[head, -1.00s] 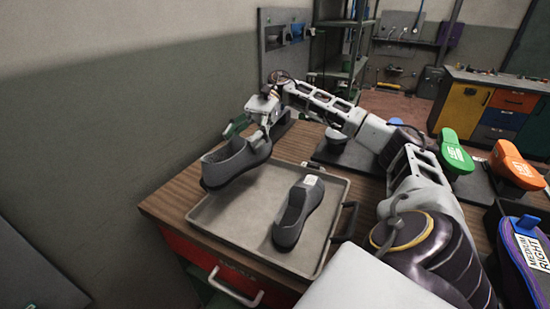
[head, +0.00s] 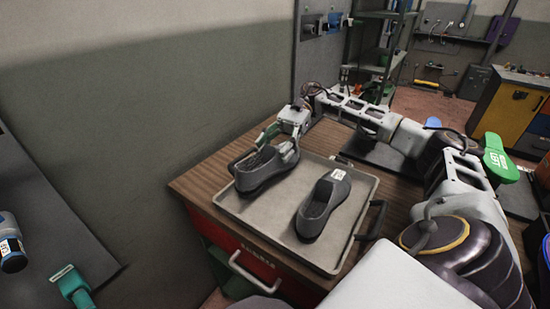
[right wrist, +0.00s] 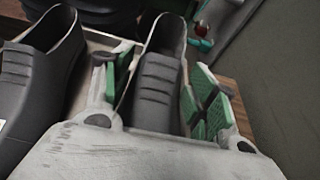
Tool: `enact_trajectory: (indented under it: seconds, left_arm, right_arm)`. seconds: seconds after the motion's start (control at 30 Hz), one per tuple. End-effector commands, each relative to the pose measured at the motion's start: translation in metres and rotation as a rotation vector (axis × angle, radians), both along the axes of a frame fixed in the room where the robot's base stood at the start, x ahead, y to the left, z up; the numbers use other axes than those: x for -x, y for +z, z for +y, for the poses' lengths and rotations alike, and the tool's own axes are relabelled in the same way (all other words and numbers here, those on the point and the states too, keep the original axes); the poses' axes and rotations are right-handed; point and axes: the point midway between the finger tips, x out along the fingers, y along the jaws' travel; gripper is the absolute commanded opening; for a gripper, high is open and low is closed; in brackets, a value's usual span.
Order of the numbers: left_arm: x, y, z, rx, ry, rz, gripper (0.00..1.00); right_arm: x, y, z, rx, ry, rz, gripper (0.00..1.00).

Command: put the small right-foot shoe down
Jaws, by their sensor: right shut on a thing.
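In the right wrist view the shoe (right wrist: 155,82) sits between the green-padded fingers of the gripper (right wrist: 162,98). The matching grey shoe (head: 322,208) with a white label lies in the tray's right half, apart from the held one. My left gripper is not in view.
The tray stands on a wooden-topped bench (head: 200,181) with a red drawer front. A wall rises to the left. A green shoe sole form (head: 498,160) stands at the right. A dark panel (head: 50,225) with a blue-and-white item and a teal item is at the left.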

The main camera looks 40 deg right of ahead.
Motion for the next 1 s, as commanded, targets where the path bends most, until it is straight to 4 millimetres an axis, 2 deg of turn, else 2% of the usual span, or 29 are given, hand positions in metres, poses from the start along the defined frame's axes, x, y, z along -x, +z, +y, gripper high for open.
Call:
enact_trajectory:
  seconds: [0.27, 0.6, 0.87, 0.9, 1.0]
  left_arm:
    - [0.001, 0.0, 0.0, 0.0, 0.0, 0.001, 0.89]
    - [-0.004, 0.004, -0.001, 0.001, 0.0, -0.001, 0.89]
    - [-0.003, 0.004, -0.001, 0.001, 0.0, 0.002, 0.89]
    - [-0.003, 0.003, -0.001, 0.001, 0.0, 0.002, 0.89]
    - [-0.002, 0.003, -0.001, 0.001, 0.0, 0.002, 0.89]
  right_arm:
    - [0.0, -0.004, 0.0, 0.0, 0.0, 0.0, 0.06]
    - [0.0, -0.035, 0.0, 0.0, -0.001, -0.001, 0.06]
    - [0.0, -0.037, 0.0, 0.0, 0.0, 0.0, 0.06]
    - [0.0, -0.038, 0.0, 0.001, -0.001, 0.002, 0.63]
    - [0.0, -0.038, 0.0, 0.001, -0.001, 0.002, 0.76]
